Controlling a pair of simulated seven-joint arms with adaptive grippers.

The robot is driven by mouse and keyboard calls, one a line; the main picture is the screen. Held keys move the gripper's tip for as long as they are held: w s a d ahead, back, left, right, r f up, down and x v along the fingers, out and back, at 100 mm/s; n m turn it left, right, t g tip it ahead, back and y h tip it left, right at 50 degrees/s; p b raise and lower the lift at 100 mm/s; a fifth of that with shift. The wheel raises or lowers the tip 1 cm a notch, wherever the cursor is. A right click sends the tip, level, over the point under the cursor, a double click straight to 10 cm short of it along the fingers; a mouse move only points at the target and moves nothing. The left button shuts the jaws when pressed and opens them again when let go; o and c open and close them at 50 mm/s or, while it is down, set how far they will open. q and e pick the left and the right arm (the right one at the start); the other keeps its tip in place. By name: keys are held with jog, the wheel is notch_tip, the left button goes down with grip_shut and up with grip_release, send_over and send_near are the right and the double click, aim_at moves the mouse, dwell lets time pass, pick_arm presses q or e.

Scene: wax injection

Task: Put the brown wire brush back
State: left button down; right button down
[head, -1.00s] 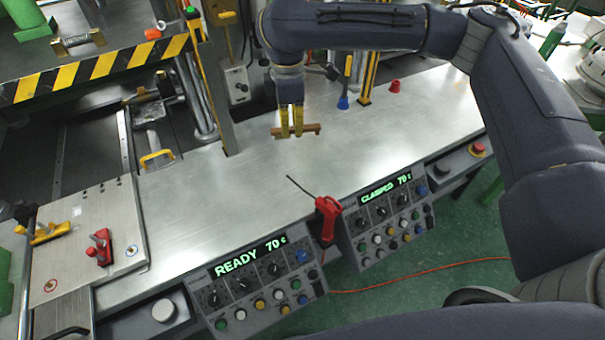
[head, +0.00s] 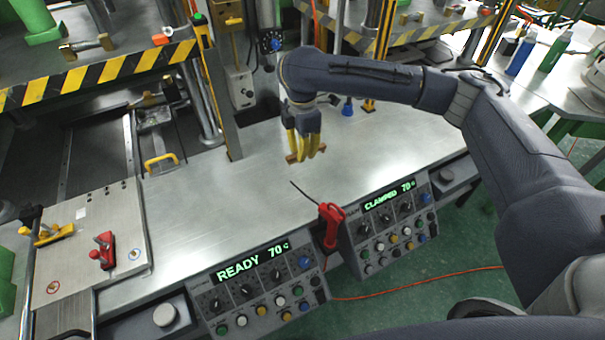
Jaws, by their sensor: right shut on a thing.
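My right gripper (head: 306,156) comes in from the right, pointing down over the middle of the metal bench. Its yellow fingers are shut on the brown wire brush (head: 292,158). Only a short part of the brush's brown wooden body shows beside and between the fingers. The bristles cannot be made out. The brush is low over the bench top, and I cannot tell whether it touches. My left gripper is not in view.
The bare bench top (head: 215,196) is clear around the gripper. A red tool with a thin black nozzle (head: 331,222) stands at the front edge between two control panels. A blue-based item (head: 347,107) stands behind my arm. A plate with red and yellow clamps (head: 90,240) lies left.

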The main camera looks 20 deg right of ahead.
aim_at(302, 182)
jog(key=shift+f, duration=4.8)
jog(key=shift+f, duration=0.1)
jog(key=c, duration=1.5)
grip_release()
notch_tip(302, 182, up, 12)
jog(key=shift+r, duration=0.15)
